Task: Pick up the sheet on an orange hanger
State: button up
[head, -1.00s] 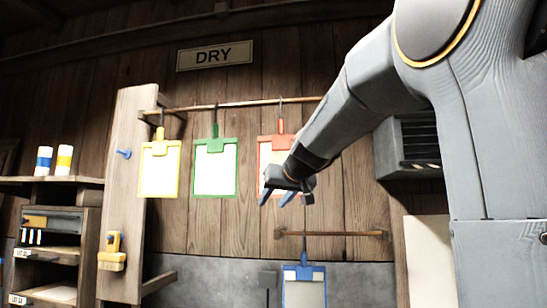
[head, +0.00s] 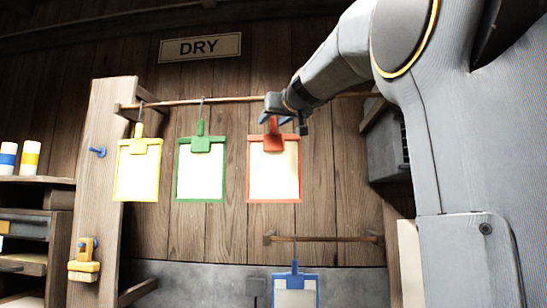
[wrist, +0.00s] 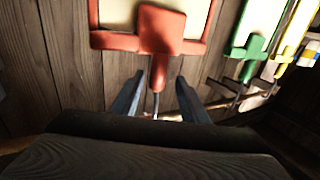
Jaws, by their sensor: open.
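The sheet (head: 274,178) hangs on the orange-red hanger (head: 267,143), rightmost of three on the upper rail (head: 172,102). My gripper (head: 276,119) is open at the top of this hanger, near the rail. In the wrist view, the orange hanger (wrist: 160,32) is upside down, and its narrow handle points into the gap between the two fingers of my gripper (wrist: 158,86). The thin hook runs on between the fingers. I cannot tell whether a finger touches the handle. Part of the hook is hidden behind my gripper in the head view.
A green hanger (head: 201,144) and a yellow hanger (head: 139,146) hang to the left, each with a sheet. A blue hanger (head: 295,281) hangs from a lower rail (head: 325,239). A wooden post (head: 103,190) stands left, and a grey vented box (head: 385,150) is right.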

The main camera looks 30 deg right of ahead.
jog(key=w+p, duration=0.1)
jog(key=w, duration=0.1)
jog(key=w+d+p, duration=0.1)
jog(key=w+p, duration=0.1)
jog(key=shift+w+r, duration=0.15)
jog(key=shift+w, duration=0.25)
jog(key=shift+c, duration=0.4)
grip_shut()
